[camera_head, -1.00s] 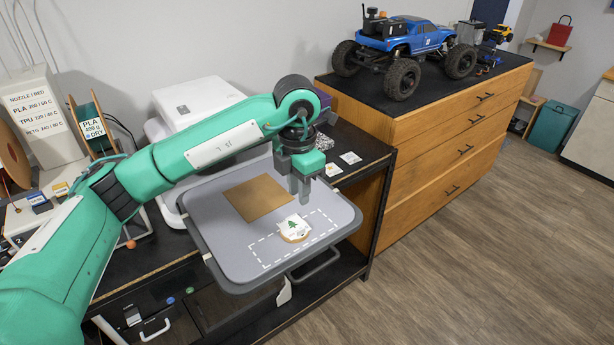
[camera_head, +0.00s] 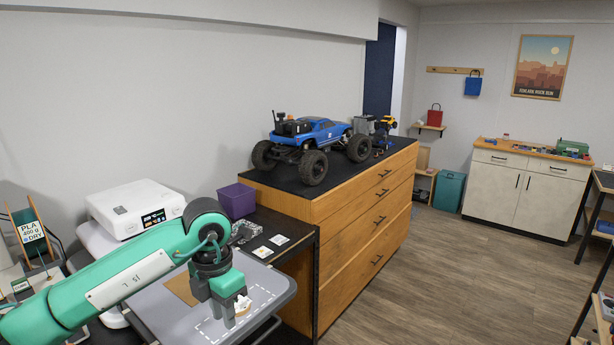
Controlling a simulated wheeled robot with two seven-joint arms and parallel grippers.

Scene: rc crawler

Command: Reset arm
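My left arm comes in from the lower left. Its gripper (camera_head: 223,313) points down over the grey tray (camera_head: 279,287). The fingers are seen from behind and above, so I cannot tell whether they are apart. A small white and tan piece (camera_head: 243,306) lies on the tray just right of the fingers, partly hidden by them. A tan square sheet (camera_head: 182,288) lies on the tray left of the gripper. My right gripper is not in view.
A blue RC truck (camera_head: 313,143) stands on the black top of a wooden drawer cabinet (camera_head: 352,236). A white machine (camera_head: 134,210) and a purple box (camera_head: 237,200) stand behind my arm. The wood floor (camera_head: 440,290) on the right is clear.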

